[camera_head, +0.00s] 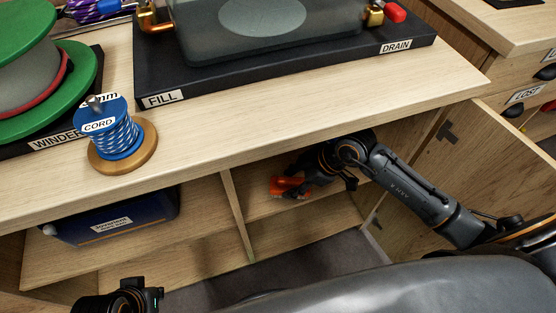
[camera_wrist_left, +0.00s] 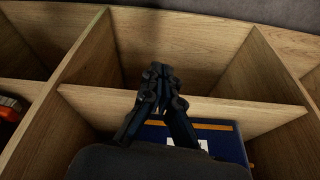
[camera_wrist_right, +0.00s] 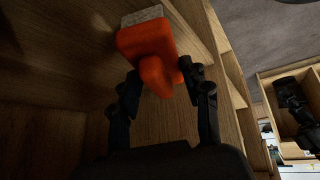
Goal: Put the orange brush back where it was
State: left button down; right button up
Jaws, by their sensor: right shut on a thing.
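The orange brush (camera_head: 287,186) is in the right-hand compartment of the open cabinet, at my right gripper (camera_head: 308,178). In the right wrist view the brush (camera_wrist_right: 147,48) has an orange body with a pale grey bristle end, and my right gripper (camera_wrist_right: 165,85) has its fingers on either side of its handle. The brush is close to a wooden surface; I cannot tell whether it touches. My left gripper (camera_wrist_left: 163,75) is empty with its fingertips together in the left wrist view. In the head view only part of my left wrist shows at the bottom left.
A dark blue box (camera_head: 112,219) lies on the left compartment's shelf, beyond a wooden divider (camera_head: 236,213). An open cabinet door (camera_head: 490,160) stands to the right of my right arm. A cord spool (camera_head: 118,138), a green winder (camera_head: 70,92) and a black tray (camera_head: 300,72) stand on the worktop.

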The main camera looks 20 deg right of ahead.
jog(key=w, duration=0.4)
jog(key=w+b, duration=0.1)
jog(key=w, duration=0.1)
jog(key=shift+a, duration=0.35)
jog(key=w, duration=0.2)
jog(key=shift+w+a+b, duration=0.2)
jog(key=shift+w+b, duration=0.15)
jog(key=shift+w, duration=0.05)
jog(key=shift+s+f, duration=0.1)
jog(key=shift+f, duration=0.65)
pick_arm(q)
jog(key=shift+w+d+f+t, duration=0.25)
jog(key=shift+w+f+t, duration=0.3)
jog(key=shift+w, duration=0.3)
jog(key=shift+s, duration=0.1)
pick_arm(e)
jog(key=o, duration=1.1)
jog(key=shift+f, duration=0.1)
